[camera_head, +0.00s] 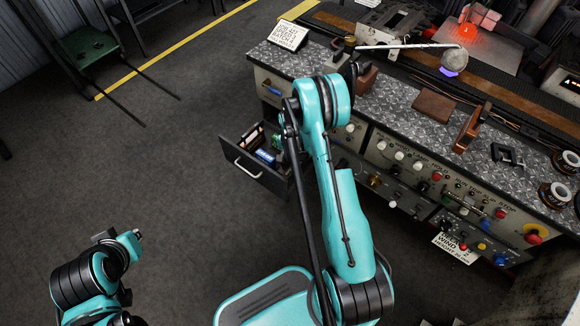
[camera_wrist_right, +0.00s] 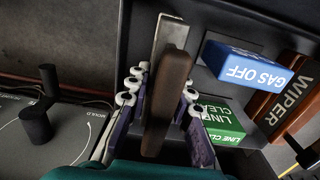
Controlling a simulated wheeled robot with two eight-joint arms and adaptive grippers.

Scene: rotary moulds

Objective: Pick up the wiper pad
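In the right wrist view, a brown block marked WIPER (camera_wrist_right: 290,100) lies at the right, beyond a blue GAS OFF block (camera_wrist_right: 245,68) and a green LINE CLEAR block (camera_wrist_right: 222,122). My right gripper (camera_wrist_right: 166,80) points down at the open drawer (camera_wrist_right: 130,35). Its fingers stand apart on either side of a dark brown upright bar (camera_wrist_right: 168,100), with a grey metal strip (camera_wrist_right: 165,35) behind it. I cannot tell whether the fingers press on the bar. In the head view my right arm hides this gripper.
In the head view the pulled-out drawer (camera_head: 247,170) hangs from the bench (camera_head: 395,100). Several knobs line the bench front. A brown block (camera_head: 435,105) and a brown stand (camera_head: 468,130) are on top. The floor (camera_head: 180,160) left of the drawer is clear.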

